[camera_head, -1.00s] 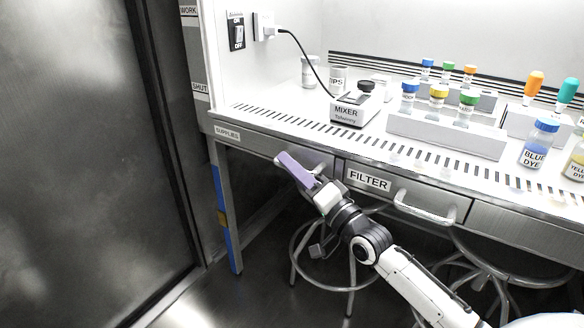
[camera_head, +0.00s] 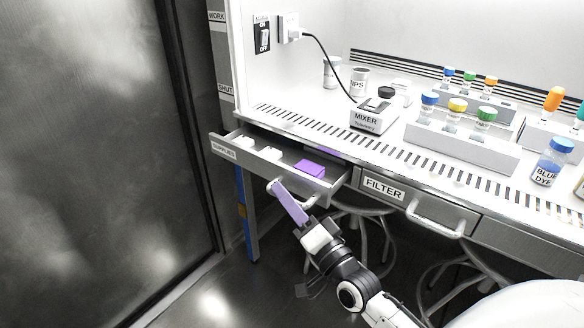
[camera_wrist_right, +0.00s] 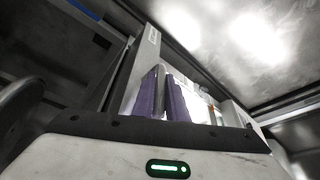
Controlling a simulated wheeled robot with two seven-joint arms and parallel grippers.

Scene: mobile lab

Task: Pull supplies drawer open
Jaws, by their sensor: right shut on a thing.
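The supplies drawer (camera_head: 226,148), with its "SUPPLIES" label at the left of its front, stands pulled out from under the bench top. Inside it are small white items (camera_head: 268,154) and a purple box (camera_head: 310,169). My right gripper (camera_head: 279,188), with purple fingers, is shut on the drawer handle at the drawer's front; the fingers hide part of the handle. In the right wrist view the two purple fingers (camera_wrist_right: 164,98) are close together against the drawer front (camera_wrist_right: 143,62). My left gripper is not in view.
The closed filter drawer (camera_head: 412,203), with its own handle, is to the right. Stools (camera_head: 365,225) stand under the bench. The bench top holds a mixer (camera_head: 375,115), vial racks (camera_head: 460,146) and a blue dye bottle (camera_head: 552,163). A dark door panel (camera_head: 90,150) is at left.

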